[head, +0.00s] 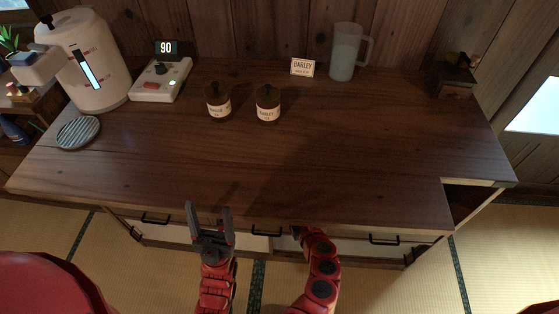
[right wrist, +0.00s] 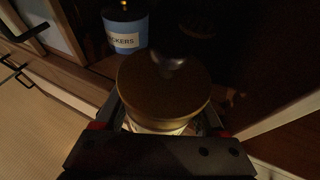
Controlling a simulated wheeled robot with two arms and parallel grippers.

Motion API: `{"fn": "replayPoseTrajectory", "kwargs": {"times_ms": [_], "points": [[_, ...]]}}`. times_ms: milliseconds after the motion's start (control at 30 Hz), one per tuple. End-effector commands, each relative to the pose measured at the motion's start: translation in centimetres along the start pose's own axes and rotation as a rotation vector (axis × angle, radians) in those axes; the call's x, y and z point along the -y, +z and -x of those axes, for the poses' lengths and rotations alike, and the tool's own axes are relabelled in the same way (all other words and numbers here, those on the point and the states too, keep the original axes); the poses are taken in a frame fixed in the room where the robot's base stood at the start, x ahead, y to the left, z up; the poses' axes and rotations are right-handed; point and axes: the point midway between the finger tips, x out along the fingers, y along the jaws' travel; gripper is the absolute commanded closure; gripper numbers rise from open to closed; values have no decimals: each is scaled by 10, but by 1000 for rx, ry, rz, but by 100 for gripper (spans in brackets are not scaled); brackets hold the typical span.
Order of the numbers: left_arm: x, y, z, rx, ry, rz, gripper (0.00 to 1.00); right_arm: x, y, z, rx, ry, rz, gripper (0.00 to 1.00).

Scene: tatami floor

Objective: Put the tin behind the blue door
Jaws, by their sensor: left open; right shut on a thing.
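In the right wrist view my right gripper (right wrist: 160,128) is shut on a round tin (right wrist: 160,92) with a brown lid and dark knob. Only a sliver of its pale side shows. A blue tin (right wrist: 126,36) whose label ends in "CKERS" stands just beyond it in a dark, cupboard-like space. A pale panel with a black handle (right wrist: 48,22) is at the upper left; I cannot tell if it is the blue door. In the head view my left gripper (head: 209,216) is open and empty at the counter's front edge. The counter hides my right gripper there.
Drawers with black handles (head: 385,239) lie below.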

Motion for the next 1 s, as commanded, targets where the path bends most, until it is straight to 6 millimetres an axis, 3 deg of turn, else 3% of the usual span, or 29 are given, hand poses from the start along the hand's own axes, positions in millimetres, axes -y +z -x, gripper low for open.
{"fn": "replayPoseTrajectory", "kwargs": {"times_ms": [500, 867, 1000], "points": [[0, 1, 6, 0, 0, 0, 30, 33, 33, -107, 1, 3, 5, 100], [0, 2, 9, 0, 0, 0, 30, 41, 41, -136, 0, 3, 1, 100], [-1, 5, 27, 0, 0, 0, 30, 41, 16, -146, 0, 1, 2, 100]]}}
